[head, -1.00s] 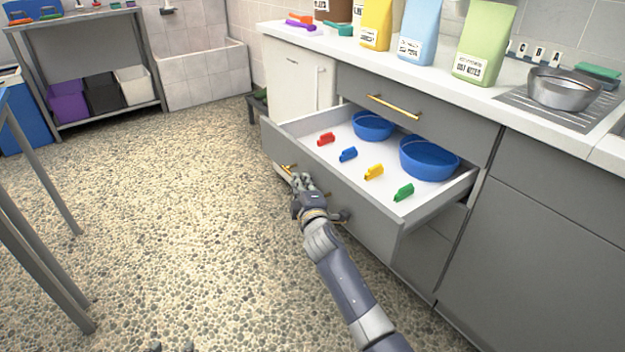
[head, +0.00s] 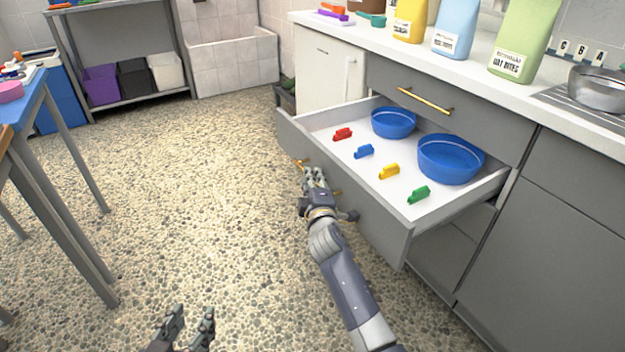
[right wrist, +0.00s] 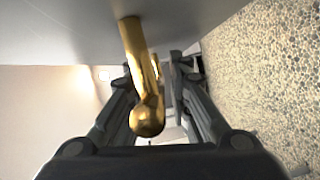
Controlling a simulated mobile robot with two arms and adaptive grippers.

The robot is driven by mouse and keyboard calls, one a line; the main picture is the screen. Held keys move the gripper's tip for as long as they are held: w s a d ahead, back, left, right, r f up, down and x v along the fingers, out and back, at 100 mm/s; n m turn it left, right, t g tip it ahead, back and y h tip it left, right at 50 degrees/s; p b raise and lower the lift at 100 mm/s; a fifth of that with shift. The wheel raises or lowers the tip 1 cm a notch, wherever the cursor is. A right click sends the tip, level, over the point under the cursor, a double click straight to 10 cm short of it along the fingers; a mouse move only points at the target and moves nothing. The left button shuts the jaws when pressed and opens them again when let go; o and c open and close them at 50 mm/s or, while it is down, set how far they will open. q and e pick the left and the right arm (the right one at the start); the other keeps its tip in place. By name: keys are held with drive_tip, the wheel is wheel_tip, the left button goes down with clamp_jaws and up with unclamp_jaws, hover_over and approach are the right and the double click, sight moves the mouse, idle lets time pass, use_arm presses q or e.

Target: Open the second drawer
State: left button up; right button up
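The grey second drawer (head: 345,208) is pulled well out below the closed top drawer (head: 412,88). Its gold handle (head: 300,162) is partly hidden by my right gripper (head: 314,174) in the head view. In the right wrist view, the handle (right wrist: 147,85) lies between the fingers of my right gripper (right wrist: 152,75). The fingers are apart, with a gap visible beside the bar. My left gripper (head: 190,318) is open and empty over the floor at the bottom of the head view.
Inside the drawer are two blue bowls (head: 450,160) and several small coloured clips (head: 389,171). Bags (head: 522,40) stand on the white counter (head: 470,70). A blue-topped table (head: 30,110) is at the left. The pebbled floor (head: 190,190) between is clear.

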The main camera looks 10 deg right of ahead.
drive_tip(key=shift+s, duration=0.1)
drive_tip(key=s, duration=1.1)
drive_tip(key=shift+s+a+r, duration=0.25)
drive_tip(key=shift+s+r, duration=0.15)
drive_tip(key=shift+r, duration=0.05)
